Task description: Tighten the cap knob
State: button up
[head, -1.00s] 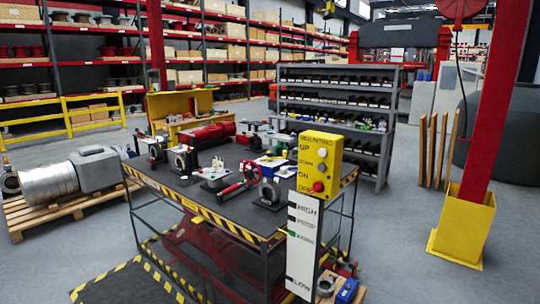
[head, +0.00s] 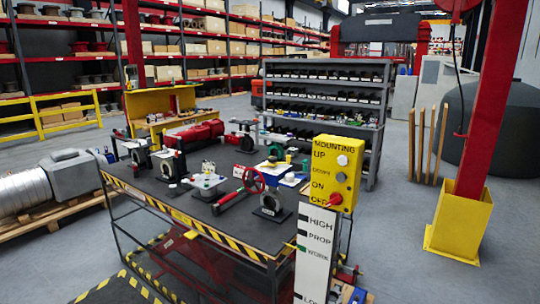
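No part that I can clearly pick out as the cap knob shows; the pieces on the table are too small to tell. A dark lift table (head: 232,222) with yellow-black striped edges bears several valve parts. A red handwheel (head: 253,180) stands near its right front, beside a dark round valve body (head: 270,203). A white-topped valve fitting (head: 207,182) sits left of the handwheel. Another dark valve body (head: 172,165) stands farther back left. My gripper is not in view.
A yellow control box (head: 336,172) on a white post (head: 315,245) stands at the table's right front corner. A grey shelf rack (head: 322,72) is behind. A red column in a yellow base (head: 458,228) is at right. Floor between the table and column is clear.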

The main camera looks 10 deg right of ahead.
aim_at(272, 160)
jog(key=i+j+z, duration=0.1)
jog(key=i+j, duration=0.25)
jog(key=i+j+z, duration=0.1)
jog(key=i+j, duration=0.25)
jog(key=i+j+z, duration=0.1)
jog(key=i+j, duration=0.2)
jog(key=j, duration=0.15)
jog(key=i+j+z, duration=0.1)
jog(key=i+j, duration=0.25)
jog(key=i+j+z, duration=0.1)
jog(key=i+j, duration=0.15)
jog(key=j, duration=0.35)
jog(key=i+j+z, duration=0.1)
jog(key=i+j, duration=0.2)
jog(key=j, duration=0.15)
jog(key=i+j+z, duration=0.1)
jog(key=i+j, duration=0.15)
jog(key=j, duration=0.3)
jog(key=i+j+z, duration=0.1)
jog(key=i+j, duration=0.15)
jog(key=j, duration=0.25)
